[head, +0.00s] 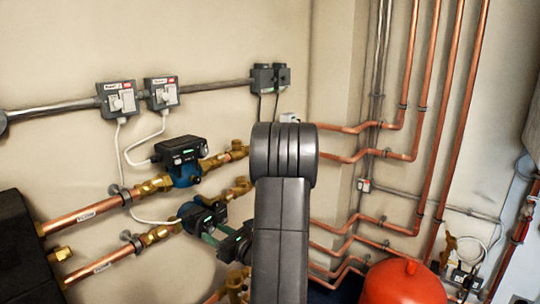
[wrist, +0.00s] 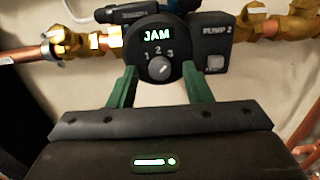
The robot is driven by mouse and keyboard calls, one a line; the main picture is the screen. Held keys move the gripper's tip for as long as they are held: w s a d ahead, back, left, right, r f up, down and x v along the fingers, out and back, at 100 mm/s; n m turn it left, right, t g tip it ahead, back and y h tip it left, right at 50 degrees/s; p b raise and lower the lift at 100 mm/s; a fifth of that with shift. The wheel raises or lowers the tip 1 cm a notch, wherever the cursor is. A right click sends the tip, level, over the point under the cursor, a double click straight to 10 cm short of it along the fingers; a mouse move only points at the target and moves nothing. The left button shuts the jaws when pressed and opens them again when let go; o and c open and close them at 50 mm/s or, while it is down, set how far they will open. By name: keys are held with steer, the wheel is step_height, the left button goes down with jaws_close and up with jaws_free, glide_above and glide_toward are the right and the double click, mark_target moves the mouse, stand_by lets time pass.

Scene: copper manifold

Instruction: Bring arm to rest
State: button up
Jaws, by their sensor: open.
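My gripper (wrist: 158,88) shows in the wrist view with its two green fingers apart. They point at the front of a black pump (wrist: 190,58) marked PUMP 2. The fingertips are just below the pump's round face, one to each side of its grey dial (wrist: 160,68). The dial is ringed by 1, 2 and 3, and a green display (wrist: 158,35) above it reads JAM. Nothing is seen between the fingers. Whether they touch the pump is unclear. In the head view my dark arm covers the middle, and the lower pump (head: 194,214) is partly behind my green gripper parts.
Another pump (head: 182,158) with a blue body sits on the upper copper pipe (head: 90,217). Wall switches (head: 120,98) with white cables hang above. Copper pipes (head: 415,100) run up the right wall. A red tank (head: 403,283) stands at the lower right. A black box (head: 22,245) is at left.

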steer(key=shift+n, duration=1.1)
